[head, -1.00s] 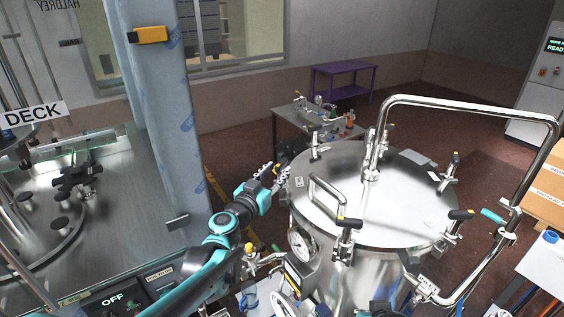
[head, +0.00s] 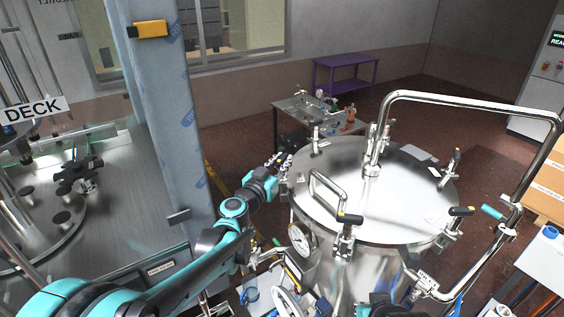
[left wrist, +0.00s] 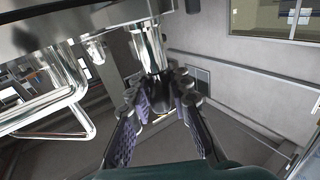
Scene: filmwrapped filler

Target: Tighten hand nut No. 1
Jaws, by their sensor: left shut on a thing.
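A steel tank with a round lid (head: 400,215) stands at centre right. Several hand nuts sit around its rim, among them a front one (head: 348,220), a right one (head: 460,212) and a back one (head: 316,132). My left gripper (head: 276,162) is at the lid's left edge. In the left wrist view, my left gripper (left wrist: 160,108) has its fingers on both sides of the lower end of a shiny metal post, the hand nut (left wrist: 149,50), and is shut on it. I cannot read its number. My right gripper is out of view.
A bent steel pipe (head: 470,97) arches over the lid's right side. A lid handle (head: 325,190) rises near my left gripper. A wrapped column (head: 160,110) stands left of my arm. A small bench (head: 300,115) is behind the tank.

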